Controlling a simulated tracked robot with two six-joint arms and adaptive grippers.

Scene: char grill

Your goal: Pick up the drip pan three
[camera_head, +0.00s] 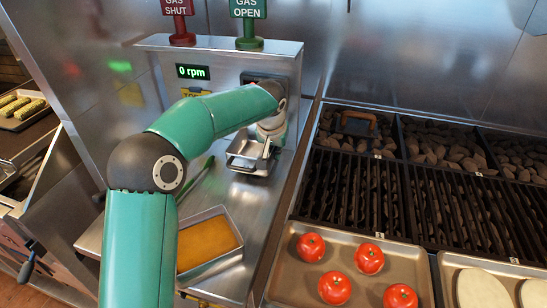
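My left arm, green with dark joints, reaches from the bottom left to the steel machine at the top centre. My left gripper (266,147) is small and pale at the end of the arm, at a small steel pan (246,161) below the machine's front. The gripper overlaps the pan's right side. I cannot tell whether its fingers are open or closed on the pan. No number shows on the pan, so I cannot tell whether it is drip pan three. My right gripper is out of view.
A steel tray (240,254) of amber liquid lies on the bench, with a green stick (199,174) nearby. Black grill grates (345,190) over stones lie to the right. A tray of tomatoes (285,285) sits in front of them. "GAS SHUT" (177,7) and "GAS OPEN" (248,9) signs stand behind.

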